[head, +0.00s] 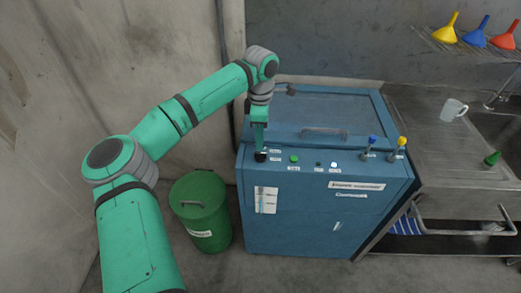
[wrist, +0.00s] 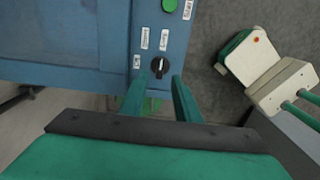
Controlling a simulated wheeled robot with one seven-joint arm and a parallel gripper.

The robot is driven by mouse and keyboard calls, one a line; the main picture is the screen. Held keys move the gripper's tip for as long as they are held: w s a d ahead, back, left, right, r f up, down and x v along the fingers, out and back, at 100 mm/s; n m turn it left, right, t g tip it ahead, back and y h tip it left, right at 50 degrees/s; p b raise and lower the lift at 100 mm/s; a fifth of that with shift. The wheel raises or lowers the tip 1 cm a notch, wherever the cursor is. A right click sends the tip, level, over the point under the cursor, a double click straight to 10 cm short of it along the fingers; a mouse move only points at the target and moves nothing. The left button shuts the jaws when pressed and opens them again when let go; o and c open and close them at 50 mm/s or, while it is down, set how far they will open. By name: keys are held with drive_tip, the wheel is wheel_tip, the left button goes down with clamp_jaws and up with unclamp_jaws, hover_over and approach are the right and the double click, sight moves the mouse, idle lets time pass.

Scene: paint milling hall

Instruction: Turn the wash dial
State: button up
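A small black dial with a white pointer mark (wrist: 160,67) sits on the top panel edge of a blue machine (head: 300,210). In the head view the dial (head: 261,157) is at the panel's left end, partly covered by my gripper (head: 260,146). My gripper points down over it. In the wrist view the two green fingers of my gripper (wrist: 159,80) are apart, one on each side of the dial's near edge, with nothing held between them. I cannot tell whether a fingertip touches the dial. The pointer lies roughly along the picture's vertical. The labels are too small to read.
A green button (head: 294,158) and a white button (head: 334,164) sit right of the dial, then blue and yellow-topped levers (head: 370,146). A lid with a handle (head: 325,132) is behind. A green bin (head: 201,210) stands left; a sink counter (head: 425,125) is right.

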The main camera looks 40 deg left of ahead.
sight(261, 153)
drive_tip(key=shift+f, duration=3.05)
clamp_jaws()
